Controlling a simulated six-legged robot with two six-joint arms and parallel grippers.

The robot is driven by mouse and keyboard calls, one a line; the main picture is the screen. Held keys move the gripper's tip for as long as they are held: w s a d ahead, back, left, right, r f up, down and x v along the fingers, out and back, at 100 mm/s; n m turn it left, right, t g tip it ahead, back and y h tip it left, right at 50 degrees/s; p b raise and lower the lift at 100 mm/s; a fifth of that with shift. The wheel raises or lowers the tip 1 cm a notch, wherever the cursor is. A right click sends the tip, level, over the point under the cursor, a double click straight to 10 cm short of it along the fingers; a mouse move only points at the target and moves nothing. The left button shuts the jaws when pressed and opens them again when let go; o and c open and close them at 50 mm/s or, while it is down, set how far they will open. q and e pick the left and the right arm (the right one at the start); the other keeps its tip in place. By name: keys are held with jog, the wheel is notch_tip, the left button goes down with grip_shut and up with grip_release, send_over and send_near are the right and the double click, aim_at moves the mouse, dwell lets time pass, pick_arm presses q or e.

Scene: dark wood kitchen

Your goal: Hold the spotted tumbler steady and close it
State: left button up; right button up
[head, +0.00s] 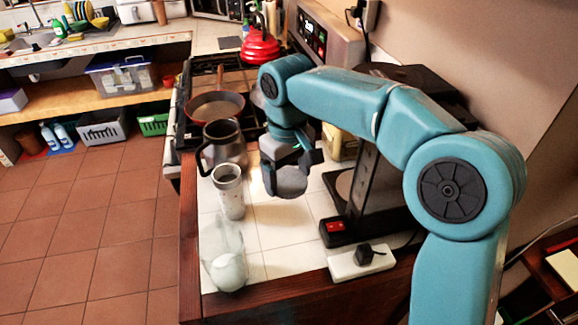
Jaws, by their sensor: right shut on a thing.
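The spotted tumbler (231,198) stands upright on the white tiled counter, pale with small specks. Its top looks uncovered. My right gripper (289,166) points down just to the right of the tumbler, apart from it. It is shut on a grey round piece that looks like the lid (291,183), held above the counter. The fingertips are partly hidden by the gripper body. My left gripper is out of view, and nothing holds the tumbler.
A clear glass vessel (224,262) stands in front of the tumbler, near the counter's wooden edge. A dark-handled jug (222,142) is close behind it. A coffee machine (370,188) and a white power strip (361,262) are to the right. Bare tiles lie between.

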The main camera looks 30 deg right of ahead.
jog(key=a+f, duration=0.1)
jog(key=f, duration=0.4)
jog(key=s+a+f+m, duration=0.1)
jog(key=f, duration=0.4)
jog(key=s+a+f+m, duration=0.1)
jog(key=f, duration=0.4)
jog(key=shift+a+f, duration=0.15)
jog(key=shift+a, duration=0.25)
jog(key=shift+s, duration=0.15)
